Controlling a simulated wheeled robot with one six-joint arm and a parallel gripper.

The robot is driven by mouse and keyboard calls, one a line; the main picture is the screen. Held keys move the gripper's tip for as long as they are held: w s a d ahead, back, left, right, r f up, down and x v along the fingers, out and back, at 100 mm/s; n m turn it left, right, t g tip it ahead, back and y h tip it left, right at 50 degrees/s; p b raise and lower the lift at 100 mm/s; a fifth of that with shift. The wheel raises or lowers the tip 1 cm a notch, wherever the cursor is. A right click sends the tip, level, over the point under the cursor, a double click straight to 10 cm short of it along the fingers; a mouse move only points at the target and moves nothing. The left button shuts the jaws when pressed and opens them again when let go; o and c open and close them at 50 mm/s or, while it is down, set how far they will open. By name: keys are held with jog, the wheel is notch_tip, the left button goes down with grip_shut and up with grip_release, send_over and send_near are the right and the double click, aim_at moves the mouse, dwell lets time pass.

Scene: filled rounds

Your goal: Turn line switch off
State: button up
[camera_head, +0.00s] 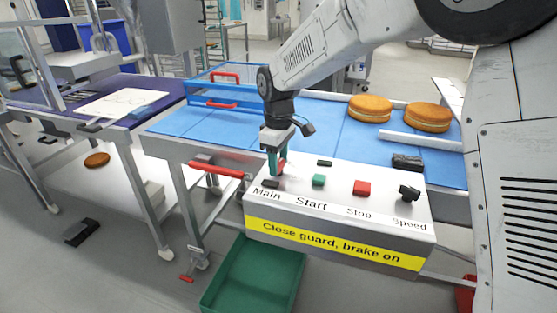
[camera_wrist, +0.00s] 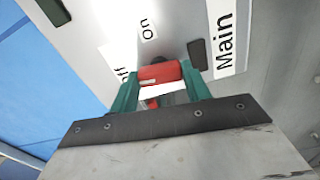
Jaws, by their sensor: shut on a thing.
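The line switch is a red handle (camera_wrist: 160,73) on the white control panel, beside the "Main" label (camera_wrist: 225,35). In the wrist view an "on" label (camera_wrist: 148,28) lies just beyond it, and a partly hidden label ending in "ff" lies to its left. My gripper (camera_head: 276,168) reaches down onto the panel's left end; its green fingers, also in the wrist view (camera_wrist: 160,88), are shut on the red handle from both sides. In the head view the handle (camera_head: 282,168) is mostly hidden by the fingers. I cannot tell exactly which label the handle points to.
The control panel (camera_head: 333,250) also carries a green Start button (camera_head: 319,180), a red Stop button (camera_head: 361,188) and a black Speed knob (camera_head: 409,193). Filled rounds (camera_head: 370,108) lie on the blue belt (camera_head: 340,137) behind. A green crate (camera_head: 252,275) stands below.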

aim_at(279, 163)
jog(key=shift+n, duration=0.6)
jog(key=shift+o, duration=0.2)
jog(key=o, duration=1)
jog(key=shift+c, duration=0.2)
notch_tip(279, 163, up, 8)
jog(key=shift+f, duration=0.1)
